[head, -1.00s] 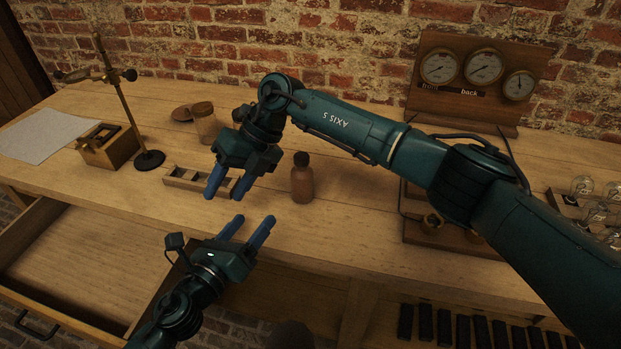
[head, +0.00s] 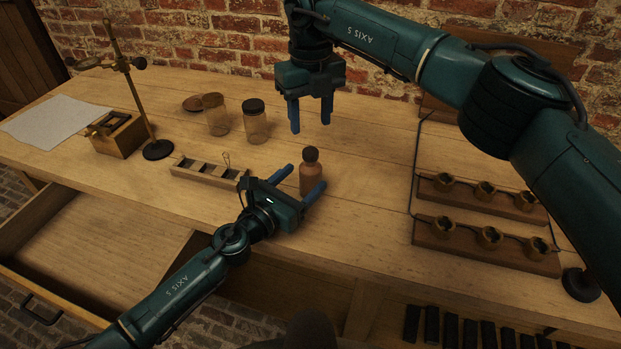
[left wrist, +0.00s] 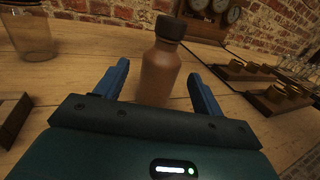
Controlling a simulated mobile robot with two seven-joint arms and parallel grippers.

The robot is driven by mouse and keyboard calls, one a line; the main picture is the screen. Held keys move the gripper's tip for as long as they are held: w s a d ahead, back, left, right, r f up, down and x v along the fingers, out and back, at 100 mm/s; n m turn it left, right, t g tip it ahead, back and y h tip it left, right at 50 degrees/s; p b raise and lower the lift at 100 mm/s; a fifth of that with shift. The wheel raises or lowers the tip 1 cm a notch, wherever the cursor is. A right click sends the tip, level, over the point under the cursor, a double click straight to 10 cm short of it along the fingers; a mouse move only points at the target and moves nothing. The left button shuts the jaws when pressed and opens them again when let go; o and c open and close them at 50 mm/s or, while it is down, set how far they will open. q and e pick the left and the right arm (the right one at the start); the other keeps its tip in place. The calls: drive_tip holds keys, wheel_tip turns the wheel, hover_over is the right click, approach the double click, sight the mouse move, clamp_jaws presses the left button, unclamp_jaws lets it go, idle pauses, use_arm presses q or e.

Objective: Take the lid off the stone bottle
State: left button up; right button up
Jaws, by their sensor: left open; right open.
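The stone bottle (head: 310,178) is brown with a dark lid (head: 310,154) on it and stands upright on the bench. My left gripper (head: 305,179) is open, with its blue fingers on either side of the bottle's lower body. In the left wrist view the bottle (left wrist: 158,75) shows between the two fingers, with its dark lid (left wrist: 170,28) on top. I see gaps between the fingers and the bottle there. My right gripper (head: 311,116) is open and empty, pointing down above and behind the bottle.
Two glass jars (head: 256,126) (head: 217,118) stand behind the bottle to the left. A wooden tray with compartments (head: 208,176) lies left of it. Wooden blocks with brass sockets (head: 482,247) are at the right. A stand (head: 158,149) is at the left.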

sight(303, 179)
use_arm(q)
drive_tip(key=shift+x, duration=1.8)
drive_tip(key=shift+c, duration=0.4)
